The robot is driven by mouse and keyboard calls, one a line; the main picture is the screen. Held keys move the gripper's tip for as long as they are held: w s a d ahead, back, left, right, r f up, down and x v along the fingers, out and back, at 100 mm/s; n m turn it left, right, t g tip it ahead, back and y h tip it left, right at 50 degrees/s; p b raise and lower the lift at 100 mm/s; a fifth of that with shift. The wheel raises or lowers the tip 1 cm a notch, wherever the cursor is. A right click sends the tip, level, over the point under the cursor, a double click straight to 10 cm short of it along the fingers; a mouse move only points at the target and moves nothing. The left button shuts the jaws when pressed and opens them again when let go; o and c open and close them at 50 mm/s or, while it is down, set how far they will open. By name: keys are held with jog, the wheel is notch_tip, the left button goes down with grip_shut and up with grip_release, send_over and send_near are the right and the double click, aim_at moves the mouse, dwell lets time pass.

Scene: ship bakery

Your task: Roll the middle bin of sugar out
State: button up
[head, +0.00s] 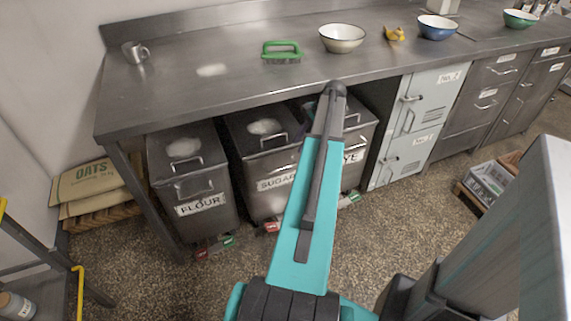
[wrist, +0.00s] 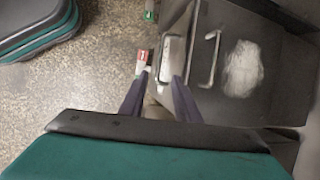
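The sugar bin (head: 259,165) is a grey metal bin under the counter, between the flour bin (head: 196,187) and the rye bin (head: 353,158). Its sloped lid has a bar handle (head: 274,140) and a white patch. My arm covers the right part of it in the head view, and my gripper is hidden there. In the wrist view, my gripper (wrist: 159,85) has its two fingers apart with nothing visibly held. A bin lid with a bar handle (wrist: 213,59) lies just right of the fingers, with a white label (wrist: 172,62) nearer. Contact is unclear.
The metal counter (head: 215,92) overhangs the bins. Red and green brake pedals (head: 272,226) sit at their feet; the wrist view shows a red one (wrist: 141,62). Grey lockers (head: 407,155) stand right, a crate (head: 487,184) farther right. Floor in front is clear.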

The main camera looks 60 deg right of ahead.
aim_at(283, 168)
jog(key=x, duration=1.3)
jog(key=shift+a+f, duration=0.1)
jog(key=shift+f, duration=0.05)
